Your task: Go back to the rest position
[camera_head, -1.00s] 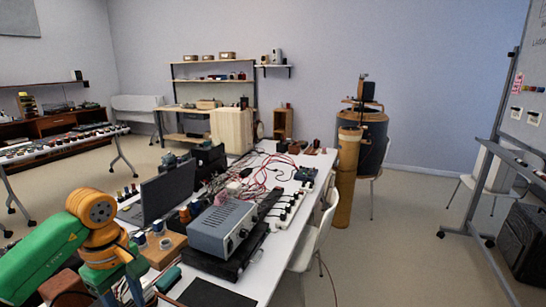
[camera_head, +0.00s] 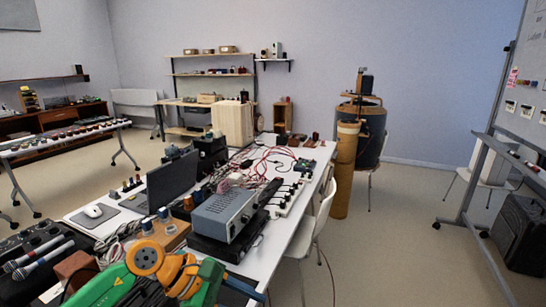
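My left arm, green and orange, comes in at the bottom left of the head view. Its orange joint (camera_head: 148,258) and green wrist part lie low over the near end of the white table. My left gripper (camera_head: 248,291) is at the bottom edge, partly cut off, and its finger opening cannot be made out. I see nothing clearly held in it. My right arm and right gripper are not in view.
The white table (camera_head: 297,238) carries a grey metal box (camera_head: 225,214), a dark laptop (camera_head: 172,183), a wooden block with knobs (camera_head: 163,232), microphones (camera_head: 42,255) and red cables. White chairs (camera_head: 318,225) stand at its right side.

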